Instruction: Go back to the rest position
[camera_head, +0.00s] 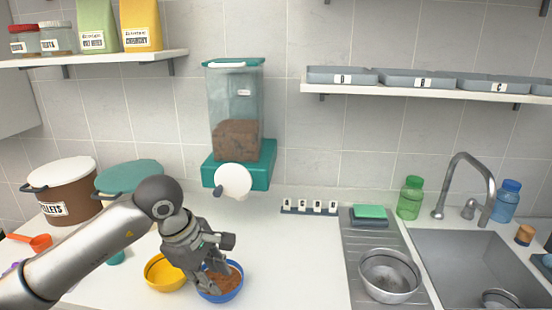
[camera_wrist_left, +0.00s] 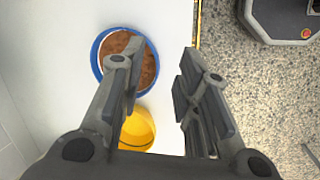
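My left gripper (camera_head: 216,279) comes in from the left over the counter, at the near blue bowl (camera_head: 232,294). The blue bowl holds brown kibble and also shows in the left wrist view (camera_wrist_left: 97,71), partly behind one finger. A yellow bowl (camera_head: 160,272) stands beside it, partly hidden by the gripper. Whether the fingers touch the blue bowl I cannot tell. My right gripper is not in view.
A kibble dispenser (camera_head: 236,110) stands at the wall on a teal base. A brown pellet bin (camera_head: 67,190) and a teal-lidded bin (camera_head: 130,176) stand behind my left arm. A steel bowl (camera_head: 389,272) and sink (camera_head: 470,260) are right. The counter centre is clear.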

